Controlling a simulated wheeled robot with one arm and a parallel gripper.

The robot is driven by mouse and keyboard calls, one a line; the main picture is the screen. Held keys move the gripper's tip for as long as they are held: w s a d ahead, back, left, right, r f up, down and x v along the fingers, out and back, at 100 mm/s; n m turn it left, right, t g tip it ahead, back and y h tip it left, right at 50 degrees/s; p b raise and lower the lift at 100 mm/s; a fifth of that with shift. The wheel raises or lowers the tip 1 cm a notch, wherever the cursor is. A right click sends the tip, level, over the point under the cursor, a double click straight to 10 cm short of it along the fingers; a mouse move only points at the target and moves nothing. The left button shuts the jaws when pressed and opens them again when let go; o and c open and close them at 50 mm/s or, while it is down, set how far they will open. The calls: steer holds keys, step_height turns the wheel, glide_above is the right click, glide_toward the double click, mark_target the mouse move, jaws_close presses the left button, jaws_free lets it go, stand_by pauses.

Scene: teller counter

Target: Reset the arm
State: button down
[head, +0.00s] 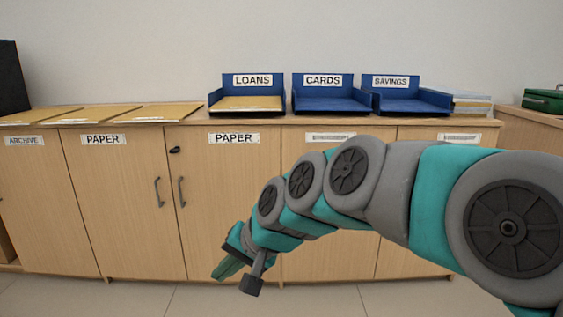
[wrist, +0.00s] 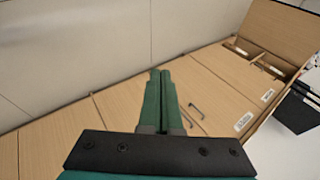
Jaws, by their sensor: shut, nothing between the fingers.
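My arm reaches in from the right in the head view, bent downward in front of the cabinets. My gripper (head: 222,268) points down and to the left, low in front of the cabinet doors. In the wrist view my gripper (wrist: 160,75) shows its two green fingers side by side, closed together with nothing between them. It touches nothing that I can see.
A wooden cabinet (head: 115,200) runs along the wall. Blue trays labelled LOANS (head: 252,82), CARDS (head: 322,81) and SAVINGS (head: 390,82) stand on top. Envelopes (head: 160,113) lie at left. A green case (head: 543,100) sits far right. The floor (head: 130,297) in front looks clear.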

steer(key=s+d+f+n+g+h, duration=0.1)
steer(key=s+d+f+g+h, duration=0.1)
steer(key=s+d+f, duration=0.5)
steer(key=s+d+f+g+h, duration=0.2)
steer(key=s+d+h, duration=0.1)
steer(key=s+d, duration=0.65)
steer(key=s+d+f+n+g+h, duration=0.1)
steer(key=s+d+f+h, duration=0.1)
steer(key=s+d+f, duration=0.5)
step_height(320, 180, up, 17)
steer(key=d+p, duration=0.2)
steer(key=p, duration=1.3)
steer(key=shift+s+r, duration=0.15)
steer(key=shift+s, duration=0.1)
